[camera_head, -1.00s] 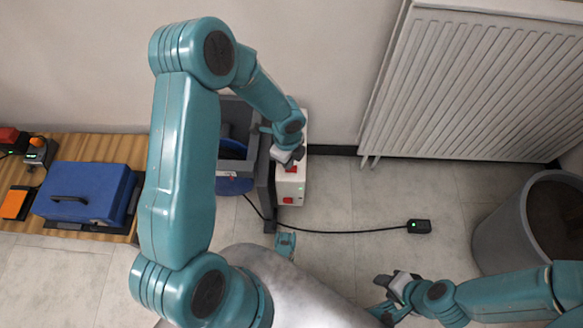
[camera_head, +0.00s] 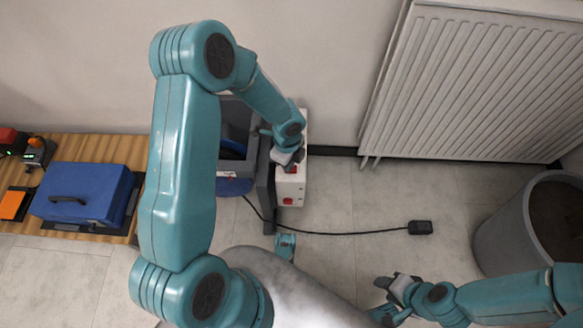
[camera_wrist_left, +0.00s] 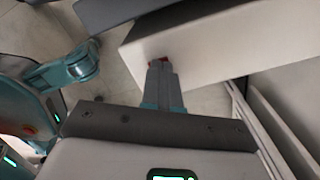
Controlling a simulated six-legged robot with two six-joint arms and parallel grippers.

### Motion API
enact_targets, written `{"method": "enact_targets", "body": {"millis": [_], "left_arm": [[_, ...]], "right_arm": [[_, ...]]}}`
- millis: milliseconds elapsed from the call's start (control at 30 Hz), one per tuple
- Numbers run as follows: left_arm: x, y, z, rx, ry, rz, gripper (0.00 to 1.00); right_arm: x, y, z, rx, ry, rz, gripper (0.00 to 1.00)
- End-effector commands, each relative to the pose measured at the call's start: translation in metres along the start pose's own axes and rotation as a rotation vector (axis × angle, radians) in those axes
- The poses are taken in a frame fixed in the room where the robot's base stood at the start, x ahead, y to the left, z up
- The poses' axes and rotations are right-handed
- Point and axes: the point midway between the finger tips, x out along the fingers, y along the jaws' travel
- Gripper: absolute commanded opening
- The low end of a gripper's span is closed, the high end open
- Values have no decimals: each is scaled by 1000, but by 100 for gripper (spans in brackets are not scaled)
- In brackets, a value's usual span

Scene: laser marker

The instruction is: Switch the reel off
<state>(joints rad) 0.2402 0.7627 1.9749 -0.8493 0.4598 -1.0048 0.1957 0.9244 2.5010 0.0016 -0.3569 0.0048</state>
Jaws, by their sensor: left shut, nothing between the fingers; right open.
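The reel (camera_head: 232,186) stands on the floor by the wall, a grey frame with a blue drum, partly hidden behind my left arm. A white control box (camera_head: 298,193) is on its right side, with a red button (camera_head: 289,202) at its near end. My left gripper (camera_head: 291,165) is shut and empty, its tips down at the box's top. My right gripper (camera_head: 384,293) is open and empty above the floor at the lower right.
A black pedal (camera_head: 420,227) lies on the floor, joined by a cable to the reel; its light is dark. A radiator (camera_head: 470,90) is on the wall and a grey bin (camera_head: 505,235) at right. A wooden bench (camera_head: 112,148) with a blue case (camera_head: 84,194) stands left.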

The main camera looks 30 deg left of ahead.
Motion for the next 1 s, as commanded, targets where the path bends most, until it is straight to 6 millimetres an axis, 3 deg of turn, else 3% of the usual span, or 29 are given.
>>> {"method": "enact_targets", "body": {"millis": [100, 800, 1000], "left_arm": [[1, 1, 0, 1, 1, 2, 0], [-66, 0, 0, 0, 1, 1, 0], [-70, 0, 0, 0, 0, 1, 0]], "right_arm": [[-3, 2, -4, 11, 12, 1, 43], [-51, -24, 9, -24, -24, -3, 43], [-53, -26, 11, -29, -28, -3, 43]]}}
